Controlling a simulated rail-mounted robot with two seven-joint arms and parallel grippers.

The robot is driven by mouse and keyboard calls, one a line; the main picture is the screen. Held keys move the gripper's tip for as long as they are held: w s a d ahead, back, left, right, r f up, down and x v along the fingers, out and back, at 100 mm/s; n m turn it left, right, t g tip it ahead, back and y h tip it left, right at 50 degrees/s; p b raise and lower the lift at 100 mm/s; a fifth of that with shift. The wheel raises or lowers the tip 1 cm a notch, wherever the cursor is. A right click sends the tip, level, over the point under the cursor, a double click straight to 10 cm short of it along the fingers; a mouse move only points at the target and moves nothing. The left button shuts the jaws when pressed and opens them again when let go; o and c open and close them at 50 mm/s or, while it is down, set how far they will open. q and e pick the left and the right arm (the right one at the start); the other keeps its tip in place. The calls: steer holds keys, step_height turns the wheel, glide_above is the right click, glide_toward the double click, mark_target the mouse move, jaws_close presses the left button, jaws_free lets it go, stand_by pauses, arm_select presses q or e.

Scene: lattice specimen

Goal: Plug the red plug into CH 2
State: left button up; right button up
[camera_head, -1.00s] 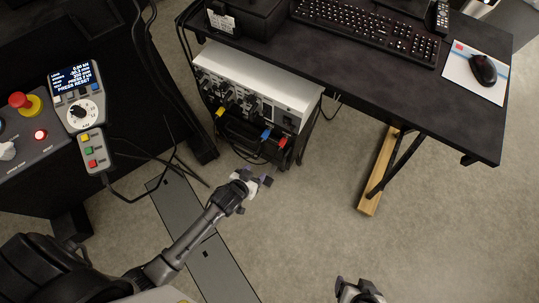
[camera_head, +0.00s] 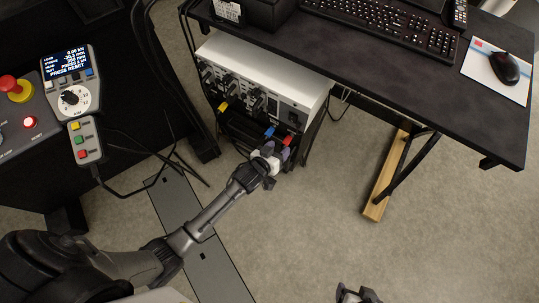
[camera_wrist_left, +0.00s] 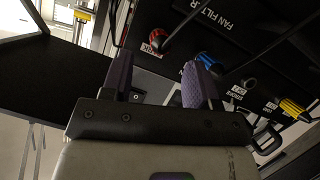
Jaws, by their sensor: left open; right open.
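The red plug (camera_head: 287,140) sits at the right of the black lower panel under the white-topped instrument; it also shows in the left wrist view (camera_wrist_left: 158,40) beside a small white label. The blue plug (camera_head: 270,131) is to its left, and the yellow plug (camera_head: 222,106) is further left. My left gripper (camera_head: 272,160) is open and empty, just in front of and below the red plug. In the left wrist view its purple fingers (camera_wrist_left: 158,72) stand apart, with the red plug beyond the gap. My right gripper (camera_head: 358,294) is open at the bottom edge. I cannot read a CH 2 label.
The instrument (camera_head: 250,68) has several black cables in its front face. The black desk (camera_head: 390,75) stands above and to the right, with a wooden foot (camera_head: 385,185). A control console (camera_head: 70,100) is at left. The floor at the lower right is clear.

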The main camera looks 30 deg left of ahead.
mark_target(284, 144)
arm_select(q)
steer(key=shift+b+x, duration=0.9)
steer(key=shift+x, duration=1.1)
steer(key=shift+c, duration=0.3)
steer(key=c, duration=0.9)
steer(key=shift+o, duration=1.4)
steer(key=shift+c, duration=1.4)
